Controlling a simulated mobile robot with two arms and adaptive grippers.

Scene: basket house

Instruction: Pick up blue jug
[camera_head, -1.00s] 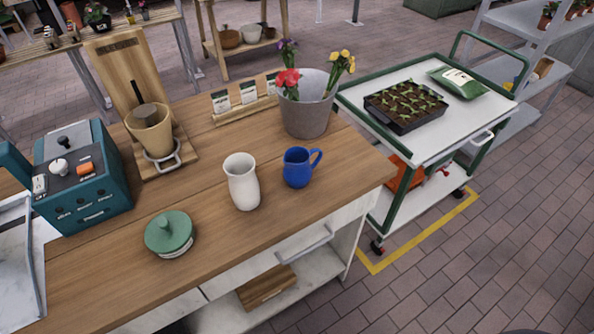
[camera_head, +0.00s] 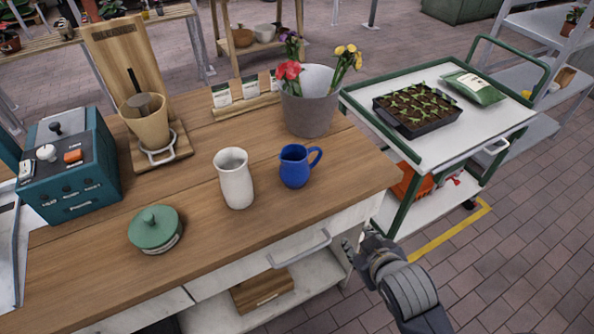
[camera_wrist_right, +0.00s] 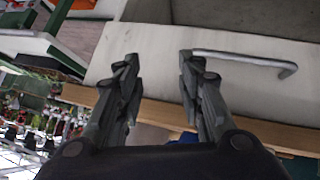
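The blue jug (camera_head: 294,168) stands upright on the wooden worktop (camera_head: 215,262), its handle pointing right. It is right of a white vase (camera_head: 235,180) and in front of a grey bucket of flowers (camera_head: 308,112). My right gripper (camera_head: 355,246) is low at the worktop's right front corner, below the top and apart from the jug. In the right wrist view my right gripper (camera_wrist_right: 158,75) has its two fingers spread with nothing between them, facing the bench's front. My left gripper is not in view.
A drawer handle (camera_head: 300,250) sticks out from the bench front beside my right gripper. A green lidded pot (camera_head: 155,229) stands left of the vase. A green-framed cart (camera_head: 437,151) with a seedling tray stands at the right. The worktop right of the jug is clear.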

